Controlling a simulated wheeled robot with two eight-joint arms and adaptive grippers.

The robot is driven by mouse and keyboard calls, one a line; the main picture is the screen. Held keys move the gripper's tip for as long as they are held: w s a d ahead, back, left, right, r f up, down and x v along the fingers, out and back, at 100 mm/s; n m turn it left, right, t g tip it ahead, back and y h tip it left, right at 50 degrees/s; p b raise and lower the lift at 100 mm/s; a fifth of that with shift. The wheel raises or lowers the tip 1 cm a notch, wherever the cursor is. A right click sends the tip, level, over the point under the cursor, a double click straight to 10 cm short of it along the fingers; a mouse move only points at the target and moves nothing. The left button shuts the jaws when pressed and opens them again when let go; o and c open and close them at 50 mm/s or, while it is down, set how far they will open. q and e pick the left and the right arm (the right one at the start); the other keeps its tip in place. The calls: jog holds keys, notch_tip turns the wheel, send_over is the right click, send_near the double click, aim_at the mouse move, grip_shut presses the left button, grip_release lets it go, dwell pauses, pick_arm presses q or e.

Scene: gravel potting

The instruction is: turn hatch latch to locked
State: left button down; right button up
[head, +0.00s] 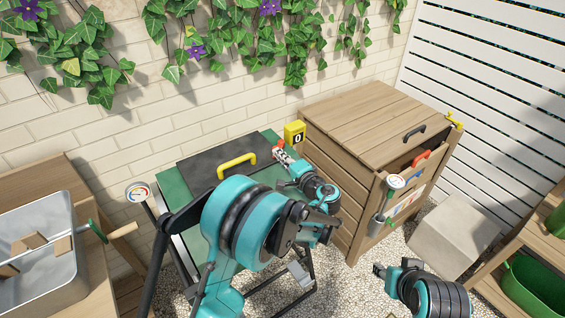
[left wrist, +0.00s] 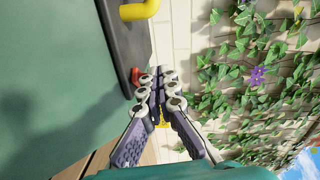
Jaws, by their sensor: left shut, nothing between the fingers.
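A dark hatch lid (head: 205,163) with a yellow handle (head: 237,162) lies on a green body (head: 172,192). A small red piece, which looks like the latch (left wrist: 136,76), sits at the lid's edge in the left wrist view. My left gripper (head: 281,150) is shut and empty at the lid's right end. Its fingertips (left wrist: 160,78) are close beside the red piece; I cannot tell whether they touch. The latch's setting is not readable. My right gripper (head: 379,271) is low at the right, away from the hatch; its jaws are too small to judge.
A yellow box marked 0 (head: 294,133) stands just behind my left gripper. A brick wall with ivy is behind. A metal tray (head: 70,212) is at the left.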

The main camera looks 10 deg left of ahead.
pick_arm(q)
jog(key=shift+a, duration=0.85)
jog(key=shift+w+a+f, duration=0.15)
jog(key=shift+a, duration=0.6)
jog(key=shift+w+a+b, duration=0.2)
jog(key=shift+a, duration=0.45)
jog(key=shift+w+a+b, duration=0.2)
jog(key=shift+a, duration=0.4)
pick_arm(e)
jog(key=shift+s+f, duration=0.25)
jog(key=shift+f, duration=0.2)
